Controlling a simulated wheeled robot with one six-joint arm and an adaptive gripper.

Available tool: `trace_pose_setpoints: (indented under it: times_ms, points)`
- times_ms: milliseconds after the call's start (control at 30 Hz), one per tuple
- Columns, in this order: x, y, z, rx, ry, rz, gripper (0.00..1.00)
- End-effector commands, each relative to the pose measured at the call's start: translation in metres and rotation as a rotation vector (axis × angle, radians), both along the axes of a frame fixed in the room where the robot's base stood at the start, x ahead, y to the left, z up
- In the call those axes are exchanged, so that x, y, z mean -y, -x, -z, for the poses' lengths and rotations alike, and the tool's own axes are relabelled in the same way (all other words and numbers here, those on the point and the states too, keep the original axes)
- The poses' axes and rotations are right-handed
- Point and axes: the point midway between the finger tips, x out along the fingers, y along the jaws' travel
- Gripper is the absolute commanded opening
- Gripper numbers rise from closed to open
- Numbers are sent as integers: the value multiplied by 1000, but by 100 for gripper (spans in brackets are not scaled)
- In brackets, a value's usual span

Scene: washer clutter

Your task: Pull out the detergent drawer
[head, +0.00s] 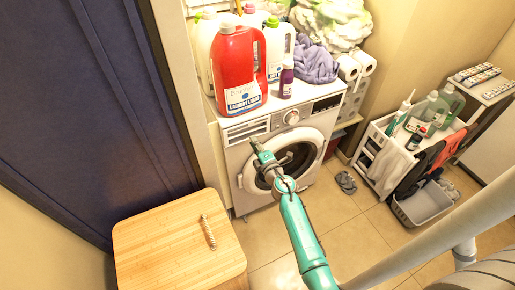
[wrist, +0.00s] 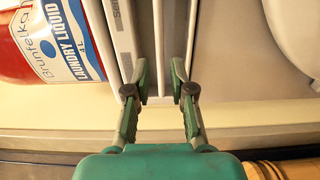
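The washer (head: 236,160) is white with a round door (head: 291,160). Its detergent drawer (head: 246,132) is the pale panel at the upper left of the front, left of the dial, and looks closed. My gripper (head: 257,146) is in front of the washer, just below the drawer. In the wrist view, my gripper (wrist: 160,82) is open, with its two fingers apart and nothing clearly held. White, ridged drawer front (wrist: 143,25) lies ahead of and between the fingertips. I cannot tell if the fingers touch it.
A red laundry bottle (head: 238,62) stands on the washer top above the drawer, beside other bottles and a purple cloth (head: 314,62). A wooden-topped cabinet (head: 160,250) is at lower left. A white cart (head: 382,160) stands right. Slippers (head: 346,182) lie on the floor.

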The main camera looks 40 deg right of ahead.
Motion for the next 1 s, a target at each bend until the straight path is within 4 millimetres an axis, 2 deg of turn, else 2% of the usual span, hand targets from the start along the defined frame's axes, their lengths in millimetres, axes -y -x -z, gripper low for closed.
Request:
trace_pose_setpoints:
  times_ms: [300, 500, 700, 1000]
  points:
    - [11, -40, 0, 2, -2, -1, 23]
    - [16, -58, 0, 1, -2, -1, 23]
    - [19, -66, 0, 0, -1, -1, 23]
    - [19, -67, 0, 0, 0, -1, 23]
